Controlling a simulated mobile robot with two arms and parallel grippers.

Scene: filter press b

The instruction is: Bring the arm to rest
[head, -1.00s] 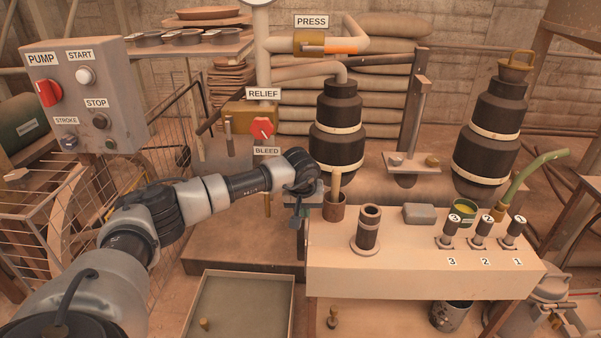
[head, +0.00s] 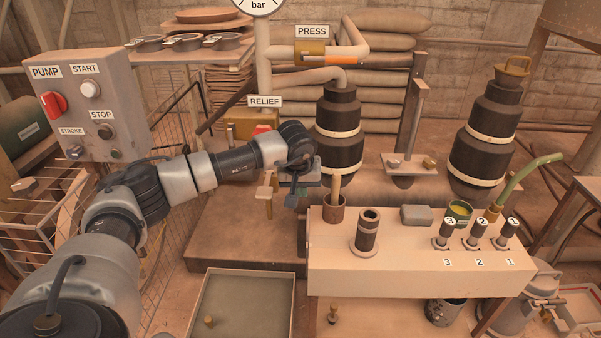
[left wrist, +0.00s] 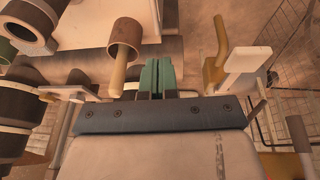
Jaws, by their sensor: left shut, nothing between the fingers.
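My left arm reaches in from the left in the head view. Its gripper (head: 296,196) hangs just left of the bench, near the brown cup with a wooden handle (head: 335,207). In the left wrist view the two green fingers (left wrist: 157,76) are together with nothing between them. The cup and its handle (left wrist: 124,52) show just left of the fingertips there, apart from them. The red relief knob (head: 263,129) is partly hidden behind my wrist. My right gripper is in neither view.
The pump box (head: 85,110) stands at the left. The bench (head: 420,270) holds a dark cylinder (head: 368,232), a grey block (head: 416,215) and numbered valves. Two black vessels (head: 339,130) stand behind it. A shallow tray (head: 243,300) lies on the floor below my arm.

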